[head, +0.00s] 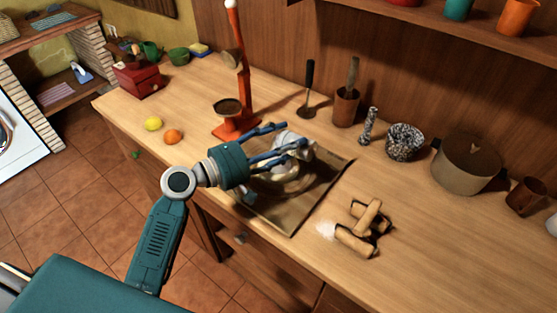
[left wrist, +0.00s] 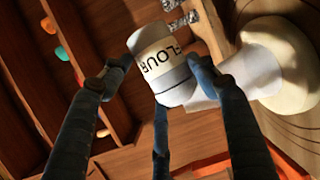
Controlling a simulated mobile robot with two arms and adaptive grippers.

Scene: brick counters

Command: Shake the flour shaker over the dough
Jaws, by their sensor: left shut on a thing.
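The flour shaker (left wrist: 160,65) is a pale cylinder with a FLOUR label and a grey band. It sits between the dark blue fingers of my left gripper (head: 285,143), which is shut on it. In the head view the shaker (head: 287,138) shows as a white piece among the fingers, above the board. The dough (head: 283,182) is a pale round mass below the gripper and partly hidden by it. A pale rounded mass in the left wrist view (left wrist: 288,70) appears to be the dough, beside the shaker. The shaker looks tilted. My right gripper is not in view.
The dough lies on a dark board (head: 325,185). A red stand (head: 240,85) rises behind the gripper. A lemon (head: 153,123) and an orange (head: 173,136) lie to the left. Wooden rolls (head: 366,224) lie at right. A pot (head: 465,162) stands further right.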

